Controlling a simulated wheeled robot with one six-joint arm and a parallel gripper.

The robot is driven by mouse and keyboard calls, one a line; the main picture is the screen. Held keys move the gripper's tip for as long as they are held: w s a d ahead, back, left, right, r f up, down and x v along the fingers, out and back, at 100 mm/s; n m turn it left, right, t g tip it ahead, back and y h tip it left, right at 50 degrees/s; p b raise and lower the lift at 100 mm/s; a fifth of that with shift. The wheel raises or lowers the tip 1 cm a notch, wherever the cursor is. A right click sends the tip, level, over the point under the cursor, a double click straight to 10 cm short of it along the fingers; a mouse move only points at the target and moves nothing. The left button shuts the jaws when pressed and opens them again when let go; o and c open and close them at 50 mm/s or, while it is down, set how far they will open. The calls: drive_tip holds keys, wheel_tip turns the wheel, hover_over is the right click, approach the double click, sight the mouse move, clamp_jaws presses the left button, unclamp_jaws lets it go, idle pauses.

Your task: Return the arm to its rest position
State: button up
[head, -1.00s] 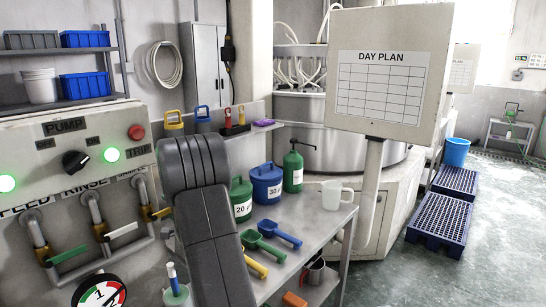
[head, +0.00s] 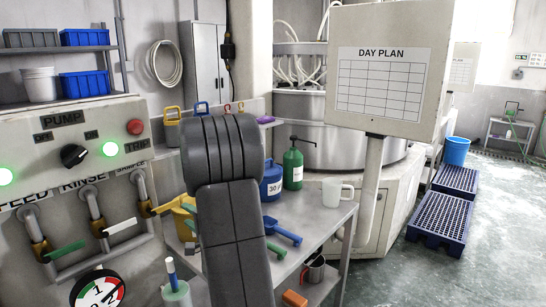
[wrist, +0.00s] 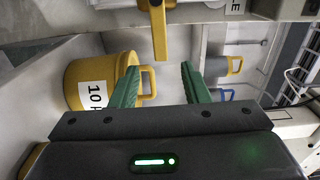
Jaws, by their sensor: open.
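My gripper (wrist: 159,68) shows in the wrist view with its two green fingers apart and nothing between them. A yellow valve lever (wrist: 158,32) is just beyond the fingertips, apart from them as far as I can tell. A yellow pot (wrist: 85,72) marked 10 is beside the left finger. In the head view my dark grey arm rises in front of the bench and hides the gripper. The yellow lever (head: 164,207) on the SAMPLE pipe and part of the yellow pot (head: 184,214) show left of the arm.
The pump panel (head: 75,135) stands close at left, with pipes and a gauge (head: 100,288) below. The bench (head: 318,220) holds a blue can (head: 271,185), a green pump bottle (head: 293,167) and a pale jug (head: 334,191). Open floor (head: 490,245) lies at right.

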sight(172, 202)
drive_tip(key=p+x, duration=0.1)
drive_tip(key=x, duration=1)
drive_tip(key=shift+w+a+p, duration=0.1)
drive_tip(key=shift+a+p, duration=0.15)
drive_tip(key=shift+p, duration=0.15)
drive_tip(key=shift+w+a+r, duration=0.15)
drive_tip(key=shift+w+a, duration=0.05)
drive_tip(key=shift+s+r+n, duration=0.1)
drive_tip(key=shift+r+n, duration=0.3)
drive_tip(key=shift+n, duration=0.7)
drive_tip(key=shift+d, duration=0.1)
